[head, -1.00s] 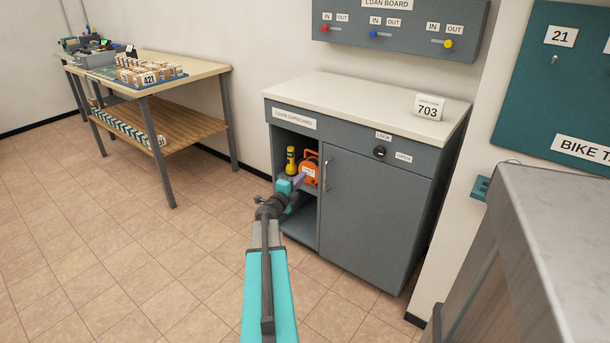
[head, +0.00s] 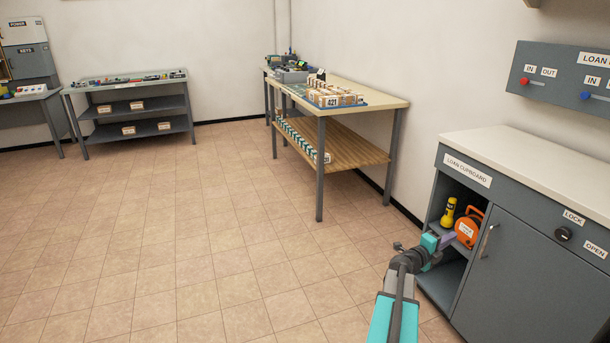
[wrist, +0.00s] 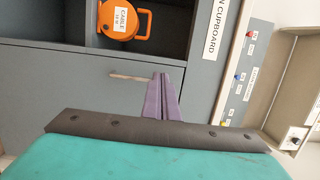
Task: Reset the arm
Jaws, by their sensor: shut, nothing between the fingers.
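My gripper (head: 446,239) is at the end of my arm, in front of the open left bay of the loan cupboard (head: 521,270). In the wrist view its purple fingers (wrist: 163,97) are together with nothing between them. An orange cable reel (head: 468,227) stands on the bay's upper shelf, just beyond the fingertips in the head view. The reel also shows in the wrist view (wrist: 124,18), apart from the fingers. A yellow torch (head: 449,212) stands left of the reel.
The cupboard's door handle (head: 489,240) and lock knob (head: 563,233) are right of my gripper. A wooden table (head: 385,92) with boxes stands along the wall, and a grey shelf unit (head: 137,110) stands further back. The tiled floor (head: 150,220) between is clear.

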